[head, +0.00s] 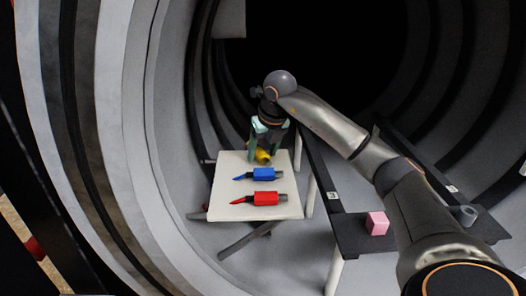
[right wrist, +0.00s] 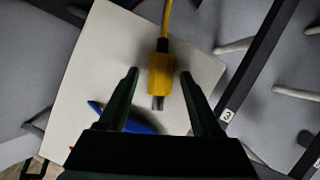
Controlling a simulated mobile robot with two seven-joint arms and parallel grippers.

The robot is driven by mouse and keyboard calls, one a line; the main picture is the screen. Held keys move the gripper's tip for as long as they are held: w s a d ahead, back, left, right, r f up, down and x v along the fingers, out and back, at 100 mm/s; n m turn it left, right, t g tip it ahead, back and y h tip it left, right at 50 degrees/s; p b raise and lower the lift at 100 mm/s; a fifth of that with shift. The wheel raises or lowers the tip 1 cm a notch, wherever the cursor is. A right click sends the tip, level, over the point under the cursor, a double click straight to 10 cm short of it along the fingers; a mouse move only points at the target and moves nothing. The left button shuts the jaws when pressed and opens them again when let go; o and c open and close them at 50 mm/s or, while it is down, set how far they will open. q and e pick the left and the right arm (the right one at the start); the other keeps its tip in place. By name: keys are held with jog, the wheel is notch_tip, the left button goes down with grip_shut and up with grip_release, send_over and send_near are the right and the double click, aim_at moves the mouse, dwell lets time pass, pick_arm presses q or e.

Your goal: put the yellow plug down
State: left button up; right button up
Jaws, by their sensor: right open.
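The yellow plug (head: 262,157) is at the far end of the pale board (head: 232,212), beyond the blue plug (head: 263,174) and the red plug (head: 265,200). In the right wrist view the yellow plug (right wrist: 160,73) lies between the fingertips of my right gripper (right wrist: 159,75), with a gap on each side, and its yellow cable runs up out of the picture. My right gripper (head: 265,152) is open and points down over the plug, partly hiding it in the head view. My left gripper is not in view.
A dark rail (head: 322,185) runs along the board's right side. A pink cube (head: 377,223) and a grey ring-shaped part (head: 465,214) sit on dark shelves to the right. The curved furnace wall (head: 175,120) closes in on the left.

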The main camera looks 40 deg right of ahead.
jog(key=v, duration=1.2)
jog(key=shift+r+b, duration=0.2)
jog(key=shift+b, duration=0.1)
jog(key=shift+f, duration=0.1)
